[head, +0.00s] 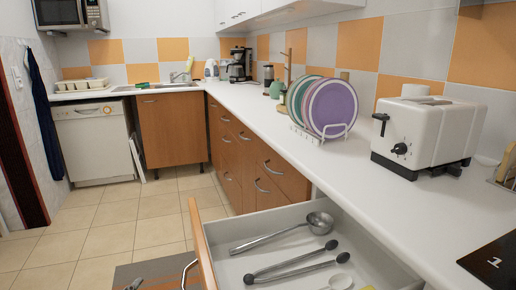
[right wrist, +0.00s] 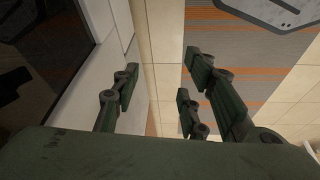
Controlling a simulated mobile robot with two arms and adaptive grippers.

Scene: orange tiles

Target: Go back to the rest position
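My right gripper (right wrist: 160,92) shows in the right wrist view with its dark green fingers spread apart and nothing between them. Tiled floor and a striped grey and orange mat lie beyond the fingers. In the head view I cannot make out either gripper for sure. A small dark piece shows at the bottom edge over the mat, too little of it to identify. The open drawer (head: 213,238) stands out below the counter. It holds a metal ladle (head: 290,232), dark-ended tongs (head: 292,266) and a pale spoon (head: 340,282), partly cut off.
The white counter (head: 260,112) carries a toaster (head: 428,135), plates in a rack (head: 330,107) and a coffee maker (head: 240,65). The drawer juts into the floor space at the front. Tiled floor (head: 110,225) is free to the left, with the mat (head: 165,268) near the drawer.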

